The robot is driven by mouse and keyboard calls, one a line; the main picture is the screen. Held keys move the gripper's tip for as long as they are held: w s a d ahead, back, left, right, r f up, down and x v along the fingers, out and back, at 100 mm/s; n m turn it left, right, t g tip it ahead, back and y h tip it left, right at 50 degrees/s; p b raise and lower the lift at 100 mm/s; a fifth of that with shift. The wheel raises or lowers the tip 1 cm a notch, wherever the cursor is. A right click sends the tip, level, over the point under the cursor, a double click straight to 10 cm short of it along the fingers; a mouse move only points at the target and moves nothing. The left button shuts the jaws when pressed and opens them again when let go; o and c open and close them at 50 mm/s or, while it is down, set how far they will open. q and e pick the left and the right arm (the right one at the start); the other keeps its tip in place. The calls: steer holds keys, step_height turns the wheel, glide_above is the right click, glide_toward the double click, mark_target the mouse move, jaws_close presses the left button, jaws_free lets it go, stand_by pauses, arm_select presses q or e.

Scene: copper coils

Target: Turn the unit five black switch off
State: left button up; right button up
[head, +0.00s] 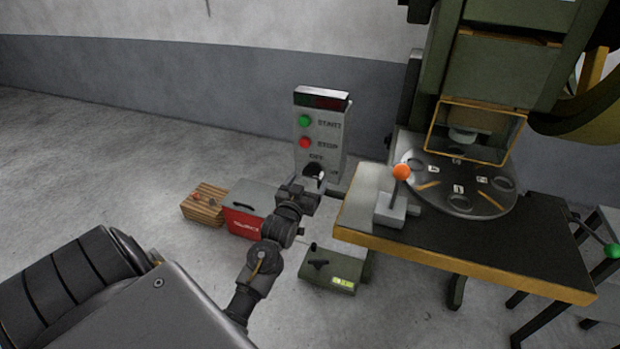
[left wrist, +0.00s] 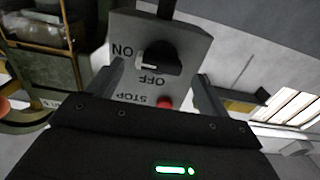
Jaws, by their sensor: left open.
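The black rotary switch (left wrist: 160,57) is on a grey control box (left wrist: 190,42) in the left wrist view, between ON and OFF labels. Its pale pointer end faces the ON label. In the head view the control box (head: 326,130) stands upright, and the switch (head: 313,168) is partly hidden by my gripper. My left gripper (head: 311,184) is open in front of the switch. In the left wrist view its fingers (left wrist: 160,72) lie on either side of the switch; I cannot tell whether they touch it. My right gripper is out of view.
A red stop button (head: 304,142) and a green start button (head: 305,120) sit above the switch. A press table (head: 480,245) with an orange-knobbed lever (head: 401,172) stands to the right. A red-and-grey case (head: 245,215) and a wooden crate (head: 203,205) are on the floor left.

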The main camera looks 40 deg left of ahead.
mark_target(313, 172)
arm_select(q)
steer(key=shift+x, duration=1.1)
steer(key=c, duration=1)
